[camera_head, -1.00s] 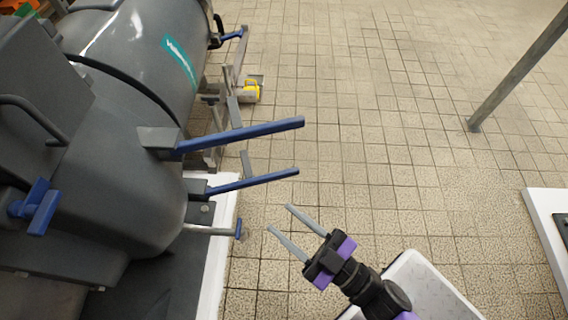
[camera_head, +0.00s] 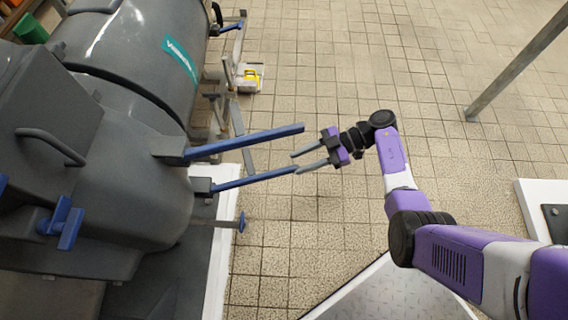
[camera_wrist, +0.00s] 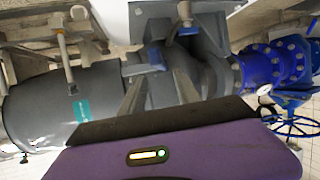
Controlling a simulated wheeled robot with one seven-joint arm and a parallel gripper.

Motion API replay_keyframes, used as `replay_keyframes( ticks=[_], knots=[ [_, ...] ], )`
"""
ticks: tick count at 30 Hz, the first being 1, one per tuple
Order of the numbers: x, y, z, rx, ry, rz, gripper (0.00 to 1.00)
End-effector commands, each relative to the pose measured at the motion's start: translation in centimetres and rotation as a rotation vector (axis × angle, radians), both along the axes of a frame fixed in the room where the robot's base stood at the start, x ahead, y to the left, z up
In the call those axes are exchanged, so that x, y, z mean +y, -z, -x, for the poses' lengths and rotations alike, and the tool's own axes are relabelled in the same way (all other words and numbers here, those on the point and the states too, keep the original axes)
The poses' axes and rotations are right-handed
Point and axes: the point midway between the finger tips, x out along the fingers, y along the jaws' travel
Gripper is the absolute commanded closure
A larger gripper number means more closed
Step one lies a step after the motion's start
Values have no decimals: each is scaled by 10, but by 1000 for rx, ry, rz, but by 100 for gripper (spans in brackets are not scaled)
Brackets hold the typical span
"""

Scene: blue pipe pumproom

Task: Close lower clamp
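Two clamp levers with blue handles stick out to the right from the grey pump housing. The upper lever (camera_head: 240,142) is longer, and the lower lever (camera_head: 250,180) lies just below it in the head view. My gripper (camera_head: 295,163) is open, with its two grey fingers pointing left at the tip of the lower lever. One finger overlaps that tip in the picture; the other shows between the two levers. Contact cannot be told. In the wrist view a blue handle end (camera_wrist: 152,58) shows between my spread fingers (camera_wrist: 158,76); which lever it belongs to is unclear.
The grey pump housing (camera_head: 130,150) fills the left. A thin rod with a blue end (camera_head: 241,222) sticks out below the levers. A white plinth edge (camera_head: 222,260) runs beneath. The tiled floor (camera_head: 400,60) is open to the right, crossed by a slanted post (camera_head: 515,65).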

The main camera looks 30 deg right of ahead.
Motion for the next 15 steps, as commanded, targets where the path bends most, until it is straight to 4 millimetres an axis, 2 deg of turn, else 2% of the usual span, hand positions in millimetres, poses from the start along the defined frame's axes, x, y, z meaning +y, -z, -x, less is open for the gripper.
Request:
replay_keyframes(
  ticks=[2, 5, 15],
  knots=[
    [-6, 0, 1, 27, -8, 7, 62],
    [-3, 4, 1, 39, -14, 10, 62],
    [41, 25, -12, 35, -13, 10, 62]
  ],
)
